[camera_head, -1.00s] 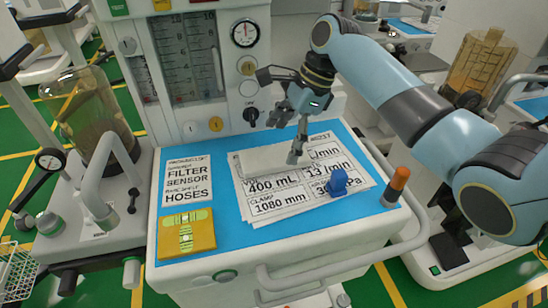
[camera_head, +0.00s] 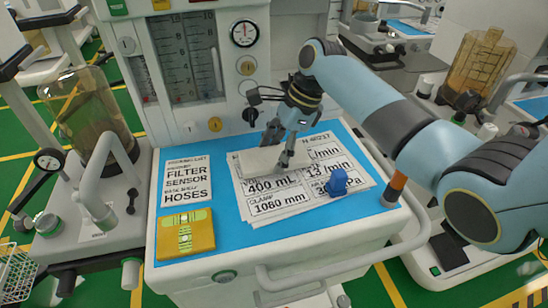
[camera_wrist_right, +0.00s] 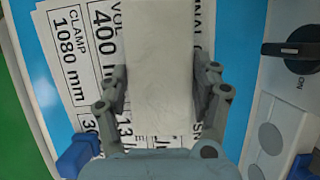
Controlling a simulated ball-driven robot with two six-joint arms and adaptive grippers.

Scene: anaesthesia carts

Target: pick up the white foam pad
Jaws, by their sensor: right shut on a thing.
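The white foam pad (camera_head: 258,160) is a pale flat block over the printed sheets (camera_head: 280,206) on the cart's blue top. In the right wrist view the pad (camera_wrist_right: 160,60) lies between the two fingers of my right gripper (camera_wrist_right: 160,88), which touch its long sides. My right gripper (camera_head: 280,148) comes down on the pad from above and is shut on it. Whether the pad is lifted off the sheets cannot be told. My left gripper is not in view.
A blue knob-like piece (camera_head: 337,183) sits on the sheets, with an orange-topped cylinder (camera_head: 396,187) at the right edge. The gauge panel (camera_head: 205,60) stands close behind.

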